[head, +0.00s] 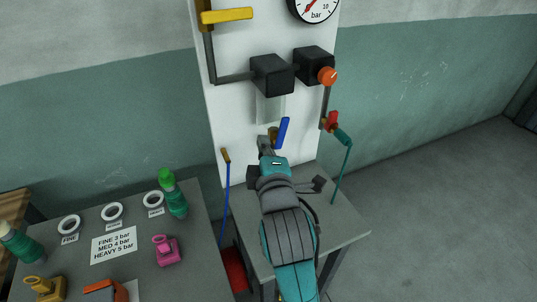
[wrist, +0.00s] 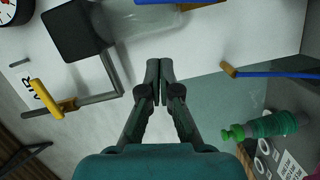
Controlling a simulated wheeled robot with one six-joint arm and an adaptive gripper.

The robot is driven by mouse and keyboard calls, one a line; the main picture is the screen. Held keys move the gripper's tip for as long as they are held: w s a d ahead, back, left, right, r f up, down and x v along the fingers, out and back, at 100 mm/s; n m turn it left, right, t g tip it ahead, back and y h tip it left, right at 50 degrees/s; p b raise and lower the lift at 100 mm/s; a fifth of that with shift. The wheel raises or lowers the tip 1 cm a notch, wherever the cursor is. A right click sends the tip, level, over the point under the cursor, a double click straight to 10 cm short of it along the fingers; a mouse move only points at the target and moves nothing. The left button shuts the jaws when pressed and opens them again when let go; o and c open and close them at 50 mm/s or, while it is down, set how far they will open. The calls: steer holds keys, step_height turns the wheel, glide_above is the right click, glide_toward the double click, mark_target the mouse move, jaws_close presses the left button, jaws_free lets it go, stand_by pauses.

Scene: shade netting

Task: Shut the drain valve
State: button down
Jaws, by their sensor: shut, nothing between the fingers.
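The drain valve has a blue lever (head: 283,130) on a small brass body (head: 273,133), below the clear bowl (head: 270,108) on the white panel. The lever stands nearly upright, tilted a little right. My gripper (head: 265,145) is just below and left of it, and my arm hides what lies beneath. In the wrist view my gripper (wrist: 159,70) is shut and empty. The blue lever (wrist: 158,2) shows there only as a strip at the top edge, beyond the clear bowl (wrist: 150,25). The fingertips look apart from the lever.
A yellow lever (head: 228,15), black blocks (head: 272,75), an orange knob (head: 327,75) and a red-and-teal coupling (head: 335,125) are on the panel. A blue hose (head: 227,200) hangs left of my arm. A table (head: 130,270) with bottles and rings stands left.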

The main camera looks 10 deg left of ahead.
mark_target(278, 125)
steer(key=w, duration=0.5)
steer(key=shift+d+f, duration=0.2)
steer(key=shift+f, duration=0.15)
steer(key=shift+w+d+f, duration=0.2)
steer(key=shift+w+d, duration=0.25)
steer(key=shift+d, duration=0.25)
steer(key=shift+w+d+r, duration=0.1)
steer(key=shift+w+d, duration=0.15)
steer(key=shift+d, duration=0.15)
